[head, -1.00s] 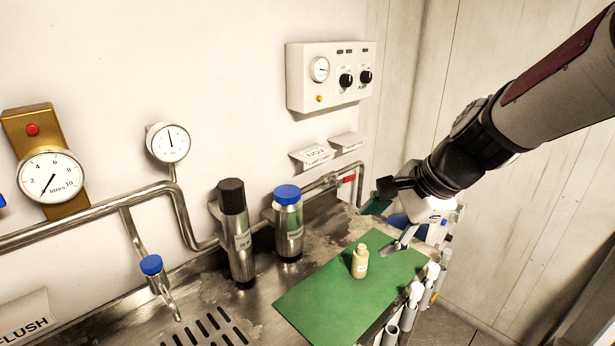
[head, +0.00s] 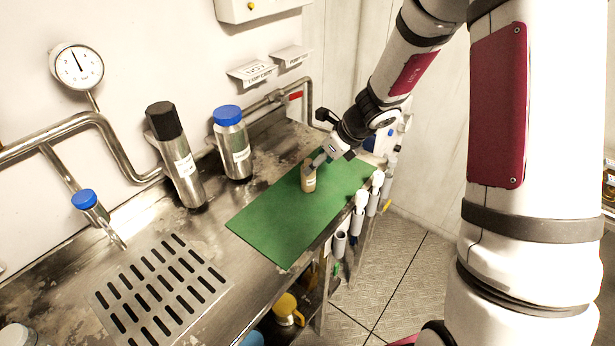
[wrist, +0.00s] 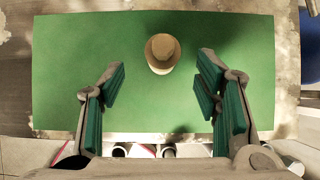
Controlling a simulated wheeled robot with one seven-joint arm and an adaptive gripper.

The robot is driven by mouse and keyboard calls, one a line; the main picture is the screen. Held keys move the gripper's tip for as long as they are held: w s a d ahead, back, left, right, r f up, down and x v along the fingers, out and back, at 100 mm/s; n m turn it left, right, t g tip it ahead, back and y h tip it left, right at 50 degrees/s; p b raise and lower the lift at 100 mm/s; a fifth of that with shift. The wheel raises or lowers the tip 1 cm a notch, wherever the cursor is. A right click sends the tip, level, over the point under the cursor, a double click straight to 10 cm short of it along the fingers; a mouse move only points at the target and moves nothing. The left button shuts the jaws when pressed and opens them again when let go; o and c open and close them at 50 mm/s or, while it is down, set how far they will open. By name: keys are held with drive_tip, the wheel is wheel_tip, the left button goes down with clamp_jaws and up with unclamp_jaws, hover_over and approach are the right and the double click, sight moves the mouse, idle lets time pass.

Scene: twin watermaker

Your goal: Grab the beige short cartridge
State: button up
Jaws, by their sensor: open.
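The beige short cartridge (head: 308,177) stands upright on the green mat (head: 268,221) on the metal counter. In the wrist view I see the cartridge (wrist: 162,52) from above, a little beyond the fingertips and roughly midway between them. My gripper (head: 322,158) is right beside the cartridge in the head view and partly overlaps it. In the wrist view my gripper (wrist: 160,88) is open, with green-padded fingers on either side and nothing between the pads.
A dark-capped metal cylinder (head: 177,160) and a blue-capped canister (head: 232,148) stand behind the mat to the left. A slotted drain (head: 160,285) lies at the front left. Several white-capped tubes (head: 360,205) line the mat's right edge. A pipe (head: 115,150) runs along the wall.

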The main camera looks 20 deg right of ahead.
drive_tip(key=shift+x, duration=3.6)
drive_tip(key=shift+d, duration=0.15)
drive_tip(key=c, duration=1.3)
